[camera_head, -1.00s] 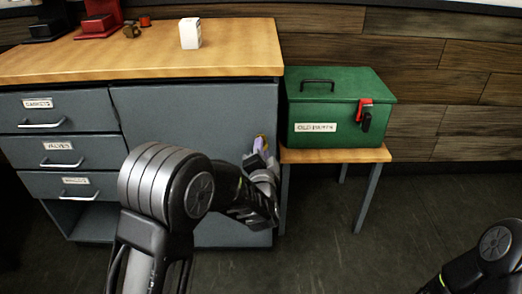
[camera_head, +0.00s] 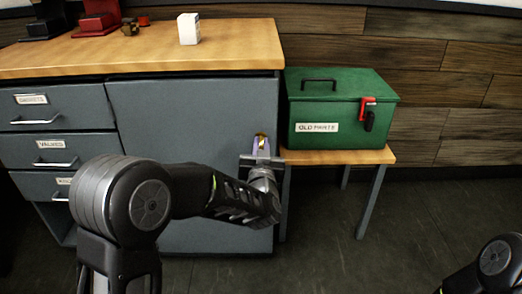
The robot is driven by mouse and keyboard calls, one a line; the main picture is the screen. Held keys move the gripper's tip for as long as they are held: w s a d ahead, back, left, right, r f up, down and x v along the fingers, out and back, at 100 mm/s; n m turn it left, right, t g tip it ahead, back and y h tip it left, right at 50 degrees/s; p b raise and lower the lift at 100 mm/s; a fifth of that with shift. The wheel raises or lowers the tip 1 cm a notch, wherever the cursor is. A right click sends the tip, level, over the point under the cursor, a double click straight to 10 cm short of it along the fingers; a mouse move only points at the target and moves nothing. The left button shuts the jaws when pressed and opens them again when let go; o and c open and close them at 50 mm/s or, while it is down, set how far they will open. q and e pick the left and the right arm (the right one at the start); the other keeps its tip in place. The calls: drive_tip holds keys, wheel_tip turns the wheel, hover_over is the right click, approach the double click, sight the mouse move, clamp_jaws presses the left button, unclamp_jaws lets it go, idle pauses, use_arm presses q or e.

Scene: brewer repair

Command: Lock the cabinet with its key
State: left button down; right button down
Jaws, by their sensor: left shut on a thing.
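The grey cabinet (camera_head: 190,130) stands in front of me with its large door closed. My left gripper (camera_head: 262,152) is at the right edge of the door and is shut on the key (camera_head: 261,143). Only a small purple and yellow part of the key shows above the fingers. The lock itself is hidden behind the gripper, so I cannot tell how deep the key sits. My right arm shows only in part at the lower right corner, and its gripper is out of view.
A green box (camera_head: 340,105) labelled "OLD PARTS" stands on a small wooden table (camera_head: 370,156) right of the cabinet. A white box (camera_head: 189,29) stands on the wooden worktop (camera_head: 235,50). Labelled drawers (camera_head: 58,150) are at the left. The floor at right is clear.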

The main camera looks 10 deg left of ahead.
use_arm(q)
drive_tip(key=shift+f+n+b, duration=0.1)
drive_tip(key=shift+n+b, duration=0.2)
drive_tip(key=shift+n, duration=0.3)
drive_tip(key=c, duration=1.5)
unclamp_jaws()
drive_tip(key=shift+s, duration=0.1)
drive_tip(key=p+v, duration=0.2)
drive_tip(key=v, duration=0.5)
drive_tip(key=shift+s+d, duration=0.15)
drive_tip(key=shift+s, duration=0.15)
